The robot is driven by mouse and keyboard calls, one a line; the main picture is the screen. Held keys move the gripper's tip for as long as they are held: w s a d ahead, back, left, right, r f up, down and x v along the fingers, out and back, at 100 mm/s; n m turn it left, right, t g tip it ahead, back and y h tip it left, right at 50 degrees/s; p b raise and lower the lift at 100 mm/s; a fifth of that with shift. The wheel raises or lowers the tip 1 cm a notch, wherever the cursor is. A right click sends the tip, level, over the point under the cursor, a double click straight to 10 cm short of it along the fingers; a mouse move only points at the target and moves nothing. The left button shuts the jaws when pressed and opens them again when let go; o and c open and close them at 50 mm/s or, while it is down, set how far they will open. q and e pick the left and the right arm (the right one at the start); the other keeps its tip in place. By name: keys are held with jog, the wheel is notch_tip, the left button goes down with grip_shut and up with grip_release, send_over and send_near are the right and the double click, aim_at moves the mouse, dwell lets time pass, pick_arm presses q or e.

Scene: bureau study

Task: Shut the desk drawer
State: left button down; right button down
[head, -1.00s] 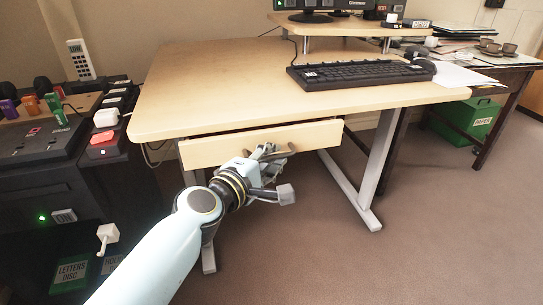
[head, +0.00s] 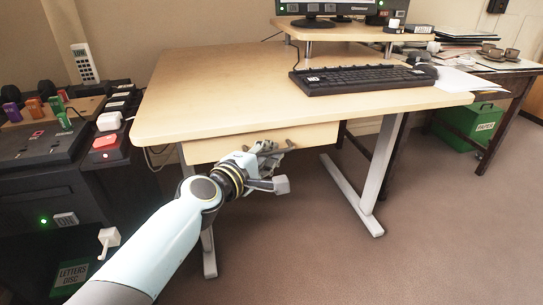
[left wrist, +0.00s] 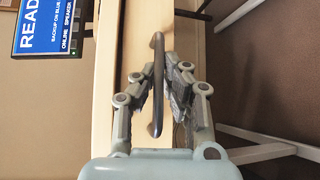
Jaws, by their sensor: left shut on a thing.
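The desk drawer (head: 212,150) is a pale wooden front under the near edge of the desk (head: 200,120). Its front sits close beneath the desktop, with no clear gap showing above it in the head view. My left gripper (head: 272,156) is at the drawer's dark bar handle (left wrist: 157,85). In the left wrist view its fingers (left wrist: 160,95) lie on both sides of the handle and are shut on it. The head view partly hides the handle behind the gripper. My right gripper is not in view.
A keyboard (head: 362,78) and a monitor stand (head: 350,32) are on the desktop. A dark console (head: 40,150) stands close on the left. A grey desk leg (head: 380,165) is to the right. The carpet in front is clear.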

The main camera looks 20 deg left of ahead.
pick_arm(q)
jog(key=c, duration=1.5)
grip_release()
jog(key=shift+a+r, duration=0.1)
jog(key=shift+r, duration=0.15)
jog(key=shift+o, duration=0.5)
jog(key=shift+f, duration=0.1)
jog(key=v, duration=1.2)
jog(key=shift+f, duration=0.1)
